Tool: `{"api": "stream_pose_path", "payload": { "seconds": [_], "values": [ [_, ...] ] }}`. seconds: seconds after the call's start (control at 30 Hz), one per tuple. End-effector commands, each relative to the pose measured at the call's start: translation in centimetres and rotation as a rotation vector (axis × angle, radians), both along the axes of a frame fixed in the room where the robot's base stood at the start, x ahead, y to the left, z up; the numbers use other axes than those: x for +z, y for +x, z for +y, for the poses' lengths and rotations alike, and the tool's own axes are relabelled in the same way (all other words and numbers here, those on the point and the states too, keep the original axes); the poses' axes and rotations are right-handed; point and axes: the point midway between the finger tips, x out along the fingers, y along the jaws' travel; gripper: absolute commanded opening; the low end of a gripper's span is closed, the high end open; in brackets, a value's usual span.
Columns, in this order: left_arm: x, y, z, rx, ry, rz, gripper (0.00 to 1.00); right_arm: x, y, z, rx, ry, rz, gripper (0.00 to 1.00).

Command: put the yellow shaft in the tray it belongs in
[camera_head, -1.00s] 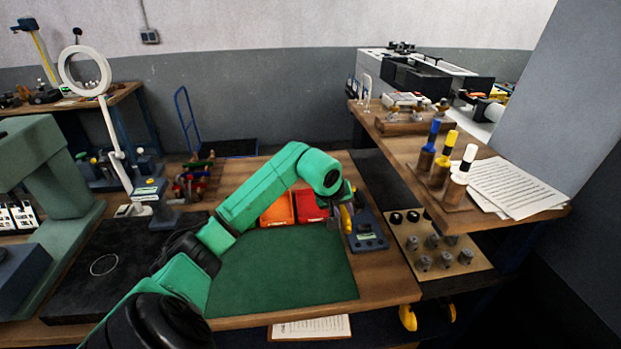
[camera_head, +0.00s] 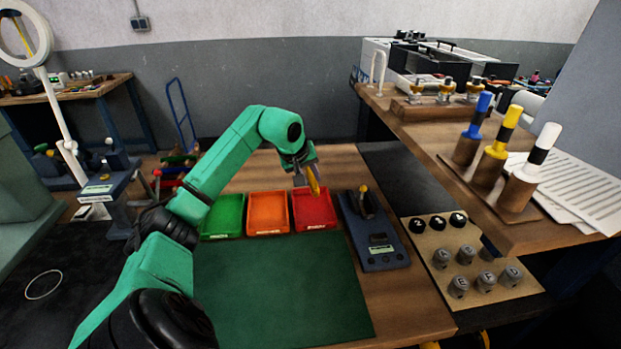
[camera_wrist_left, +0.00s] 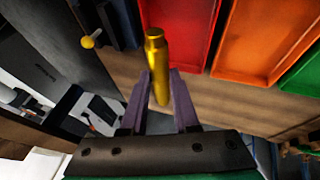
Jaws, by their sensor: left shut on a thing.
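My left gripper (camera_head: 308,178) is shut on the yellow shaft (camera_head: 314,182), which shows as a short yellow rod at the jaws in the head view. In the left wrist view the shaft (camera_wrist_left: 157,58) stands out between the two fingers of the left gripper (camera_wrist_left: 160,78). In the head view the shaft appears over the back part of the red tray (camera_head: 315,213); its exact height is unclear. The orange tray (camera_head: 268,214) and the green tray (camera_head: 222,217) stand to the left of the red one. The trays look empty. My right gripper is not in view.
A dark blue device (camera_head: 383,257) with a display stands right of the red tray. A green mat (camera_head: 280,290) lies in front of the trays. Farther right are a board with several grey knobs (camera_head: 466,254) and a bench with blue, yellow and white-topped tools (camera_head: 497,145).

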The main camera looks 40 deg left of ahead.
Motion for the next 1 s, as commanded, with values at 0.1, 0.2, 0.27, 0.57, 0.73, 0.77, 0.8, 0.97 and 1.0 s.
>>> {"api": "stream_pose_path", "payload": {
  "seconds": [0.1, 0.2, 0.27, 0.57, 0.73, 0.77, 0.8, 0.97, 1.0],
  "values": [
    [-1.8, 0.0, -0.1, -0.001, -0.003, -0.001, 0.00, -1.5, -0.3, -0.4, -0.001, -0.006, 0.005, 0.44],
    [-3.1, 0.1, -0.1, 0.000, -0.004, -0.002, 0.00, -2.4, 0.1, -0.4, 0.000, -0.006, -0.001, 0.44],
    [-3.9, 0.0, -0.1, 0.000, -0.002, -0.001, 0.00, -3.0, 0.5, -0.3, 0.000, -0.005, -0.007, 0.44],
    [-7.6, 0.0, 0.1, 0.000, 0.002, 0.001, 0.00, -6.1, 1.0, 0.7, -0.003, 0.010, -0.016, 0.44],
    [-8.7, 0.0, 0.1, 0.001, 0.001, 0.000, 0.00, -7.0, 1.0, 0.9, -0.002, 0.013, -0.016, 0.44],
    [-8.7, 0.0, 0.1, 0.001, 0.001, 0.000, 0.00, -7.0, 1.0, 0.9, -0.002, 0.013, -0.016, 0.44],
    [-8.7, 0.0, 0.0, 0.000, 0.001, -0.001, 0.00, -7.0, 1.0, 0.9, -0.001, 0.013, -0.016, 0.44],
    [-8.6, 0.0, 0.0, 0.000, 0.000, -0.001, 0.00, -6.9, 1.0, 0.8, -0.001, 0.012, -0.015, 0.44],
    [-8.5, 0.0, 0.0, 0.001, -0.001, -0.001, 0.00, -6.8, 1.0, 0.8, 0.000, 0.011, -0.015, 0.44]
  ]
}}
